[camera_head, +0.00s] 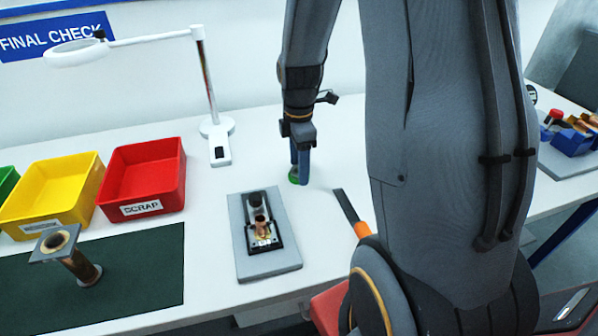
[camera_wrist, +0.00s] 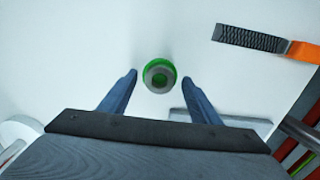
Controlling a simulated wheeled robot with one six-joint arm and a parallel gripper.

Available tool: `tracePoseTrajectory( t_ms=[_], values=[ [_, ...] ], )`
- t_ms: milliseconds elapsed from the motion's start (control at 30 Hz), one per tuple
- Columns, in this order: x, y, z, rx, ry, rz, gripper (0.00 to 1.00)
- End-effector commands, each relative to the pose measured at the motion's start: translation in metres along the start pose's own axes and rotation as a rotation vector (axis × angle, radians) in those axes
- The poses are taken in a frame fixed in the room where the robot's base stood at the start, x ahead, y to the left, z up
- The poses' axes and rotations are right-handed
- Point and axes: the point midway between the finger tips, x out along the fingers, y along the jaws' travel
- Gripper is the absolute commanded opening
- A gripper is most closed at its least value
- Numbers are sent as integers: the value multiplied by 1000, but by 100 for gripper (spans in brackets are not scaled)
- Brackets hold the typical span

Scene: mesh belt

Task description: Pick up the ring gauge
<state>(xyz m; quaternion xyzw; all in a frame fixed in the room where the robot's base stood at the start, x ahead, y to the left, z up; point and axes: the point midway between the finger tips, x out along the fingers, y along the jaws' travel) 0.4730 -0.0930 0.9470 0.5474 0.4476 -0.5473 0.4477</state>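The ring gauge looks like a green ring with a grey middle and a dark bore. In the wrist view the ring gauge (camera_wrist: 160,75) lies on the white table between my two blue fingertips. It also shows in the head view as a small green patch (camera_head: 293,178) at the fingers' lower end, partly hidden by them. My gripper (camera_head: 299,180) points down at the table. In the wrist view my gripper (camera_wrist: 160,76) is open, with a visible gap on each side of the ring; I cannot tell the fingertips' exact height.
A grey plate with a fixture (camera_head: 280,264) stands near the ring, lower left. A file with an orange handle (camera_head: 346,207) lies to its right. A lamp base (camera_head: 218,126), a red scrap bin (camera_head: 170,185) and a yellow bin (camera_head: 88,200) stand left.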

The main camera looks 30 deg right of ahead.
Motion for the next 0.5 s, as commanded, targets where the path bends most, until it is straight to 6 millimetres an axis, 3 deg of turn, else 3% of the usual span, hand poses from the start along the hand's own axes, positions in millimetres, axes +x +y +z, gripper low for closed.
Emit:
tracePoseTrajectory(
  t_ms=[33, 300, 500],
  values=[
    [0, 0, 0, 0, 0, 0, 50],
    [0, 0, 0, 0, 0, 0, 8],
    [-1, 0, 0, 0, 0, 0, 8]
  ],
)
